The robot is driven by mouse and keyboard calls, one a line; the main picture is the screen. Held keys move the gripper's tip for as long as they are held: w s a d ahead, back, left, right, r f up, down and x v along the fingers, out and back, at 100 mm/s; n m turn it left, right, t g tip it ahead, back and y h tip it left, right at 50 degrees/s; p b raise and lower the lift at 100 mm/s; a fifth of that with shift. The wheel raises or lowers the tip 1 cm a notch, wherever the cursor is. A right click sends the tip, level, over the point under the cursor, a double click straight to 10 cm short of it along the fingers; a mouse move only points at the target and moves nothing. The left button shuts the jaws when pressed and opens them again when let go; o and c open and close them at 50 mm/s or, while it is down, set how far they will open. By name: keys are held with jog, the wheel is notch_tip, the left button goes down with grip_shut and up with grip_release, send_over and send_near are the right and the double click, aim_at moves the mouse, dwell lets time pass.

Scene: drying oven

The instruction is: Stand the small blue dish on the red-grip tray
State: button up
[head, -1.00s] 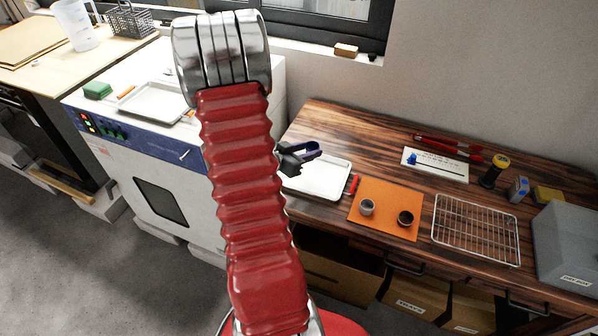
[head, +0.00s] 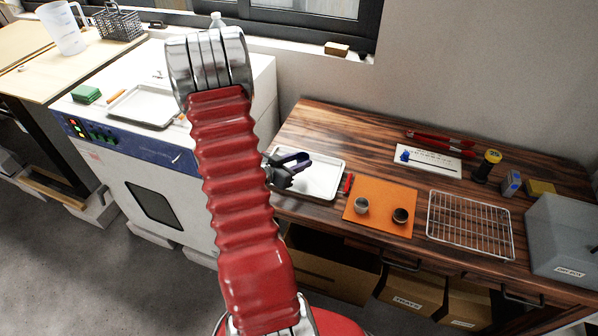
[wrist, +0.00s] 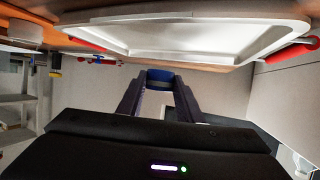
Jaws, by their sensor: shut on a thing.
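The red-grip tray is a white shallow tray (head: 325,178) at the left end of the wooden bench, with a red grip (head: 348,183) at its right end. In the wrist view the tray (wrist: 190,40) fills the top, with red grips at both sides. My gripper (head: 287,168) is over the left part of the tray in the head view. In the wrist view its jaws are shut on the small blue dish (wrist: 160,77), between the fingertips and apart from the tray. The dish is not clearly visible in the head view.
An orange mat (head: 380,225) with two small cups lies right of the tray. A wire rack (head: 470,225) and a grey box (head: 565,240) are farther right. The white oven (head: 150,180) stands at the left with another tray (head: 145,107) on top.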

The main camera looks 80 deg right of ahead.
aim_at(298, 177)
jog(key=shift+f, duration=0.4)
jog(key=shift+f, duration=0.1)
jog(key=shift+f, duration=2)
jog(key=shift+f, duration=0.1)
jog(key=o, duration=1)
jog(key=v, duration=1.2)
